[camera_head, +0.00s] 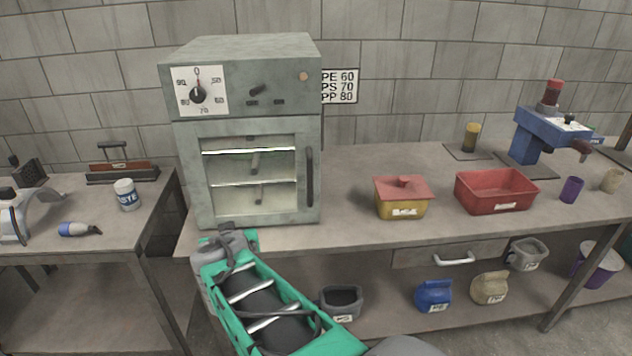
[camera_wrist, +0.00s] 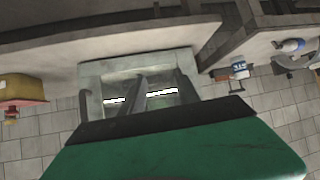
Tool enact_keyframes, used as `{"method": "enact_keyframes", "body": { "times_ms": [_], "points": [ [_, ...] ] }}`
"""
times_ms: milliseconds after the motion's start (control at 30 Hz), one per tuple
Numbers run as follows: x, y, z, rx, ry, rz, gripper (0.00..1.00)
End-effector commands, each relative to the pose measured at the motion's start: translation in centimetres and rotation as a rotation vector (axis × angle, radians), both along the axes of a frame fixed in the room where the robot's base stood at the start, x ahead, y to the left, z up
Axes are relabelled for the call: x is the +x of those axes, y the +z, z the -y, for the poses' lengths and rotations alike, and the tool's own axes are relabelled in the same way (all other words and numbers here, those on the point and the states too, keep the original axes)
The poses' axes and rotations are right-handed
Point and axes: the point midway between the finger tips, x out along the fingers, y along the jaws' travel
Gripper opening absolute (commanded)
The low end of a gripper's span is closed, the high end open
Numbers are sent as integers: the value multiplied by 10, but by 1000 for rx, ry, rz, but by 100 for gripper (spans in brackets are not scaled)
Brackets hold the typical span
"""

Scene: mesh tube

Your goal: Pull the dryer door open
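The dryer (camera_head: 245,75) is a grey-green metal box standing on the workbench. Its door (camera_head: 210,210) looks shut, with a lit window showing shelves inside. A dark vertical handle (camera_head: 309,177) is on the door's right side. My gripper (camera_head: 228,236) is low in front of the dryer, below the door's lower left part and apart from the handle. The wrist view shows the dryer (camera_wrist: 90,72) upside down, with dark bars in front of its lit window. My green arm covers the lower part there. The finger gap is not clear in either view.
A yellow box with a red lid (camera_head: 402,205) and a red bin (camera_head: 494,207) stand to the right on the bench. A blue machine (camera_head: 535,130) is farther right. A left table holds a paste jar (camera_head: 126,194). The bench between dryer and yellow box is clear.

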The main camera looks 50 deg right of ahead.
Motion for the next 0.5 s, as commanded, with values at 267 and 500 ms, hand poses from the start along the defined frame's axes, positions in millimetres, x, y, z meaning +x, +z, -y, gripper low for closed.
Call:
{"method": "enact_keyframes", "body": {
  "times_ms": [267,500],
  "points": [
    [-69,48,179,-419,-370,383,38],
    [-66,59,208,-468,-388,413,38]
  ]
}}
